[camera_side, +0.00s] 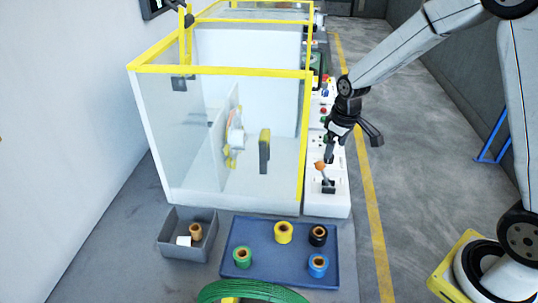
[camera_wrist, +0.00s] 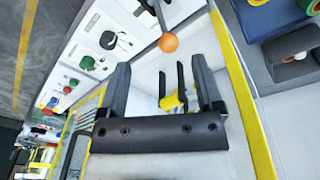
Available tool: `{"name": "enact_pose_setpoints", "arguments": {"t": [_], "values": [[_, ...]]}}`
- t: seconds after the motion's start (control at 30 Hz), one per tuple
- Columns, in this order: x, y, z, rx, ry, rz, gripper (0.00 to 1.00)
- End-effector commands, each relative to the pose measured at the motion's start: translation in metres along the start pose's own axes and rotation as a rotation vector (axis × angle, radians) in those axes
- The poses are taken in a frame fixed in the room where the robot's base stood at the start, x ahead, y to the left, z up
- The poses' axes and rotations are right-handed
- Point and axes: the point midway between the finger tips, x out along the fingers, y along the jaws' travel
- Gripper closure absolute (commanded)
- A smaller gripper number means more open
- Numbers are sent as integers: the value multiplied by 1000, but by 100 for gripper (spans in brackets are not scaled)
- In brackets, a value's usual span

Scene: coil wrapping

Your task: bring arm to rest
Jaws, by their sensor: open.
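My gripper (camera_side: 330,155) hangs over the white control panel (camera_side: 328,204), beside the glass enclosure, pointing down. In the wrist view my gripper (camera_wrist: 160,82) shows two black fingers spread apart with nothing held between them. A lever with an orange ball knob (camera_side: 320,166) stands on the panel just below and left of the fingers. The orange knob (camera_wrist: 168,43) also shows in the wrist view, beyond the fingertips. I cannot tell whether a finger touches it.
The yellow-edged enclosure (camera_side: 308,100) stands left of my gripper. In front are a blue tray (camera_side: 265,276) with several tape rolls, a grey bin (camera_side: 170,250) and a green coil (camera_side: 285,294). The floor right of the yellow line (camera_side: 375,225) is clear up to my base.

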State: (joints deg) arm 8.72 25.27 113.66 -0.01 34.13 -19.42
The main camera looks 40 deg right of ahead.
Motion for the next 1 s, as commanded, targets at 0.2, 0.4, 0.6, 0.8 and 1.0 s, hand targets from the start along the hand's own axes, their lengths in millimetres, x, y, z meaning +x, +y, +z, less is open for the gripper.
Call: {"name": "enact_pose_setpoints", "arguments": {"t": [0.2,0.4,0.6,0.8,1.0], "values": [[-19,-37,40,64,43,4,16],[-29,-66,82,126,80,1,16],[-33,-84,114,171,105,-5,16],[-33,-90,126,189,113,-8,16],[-33,-90,126,190,113,-8,16]]}}
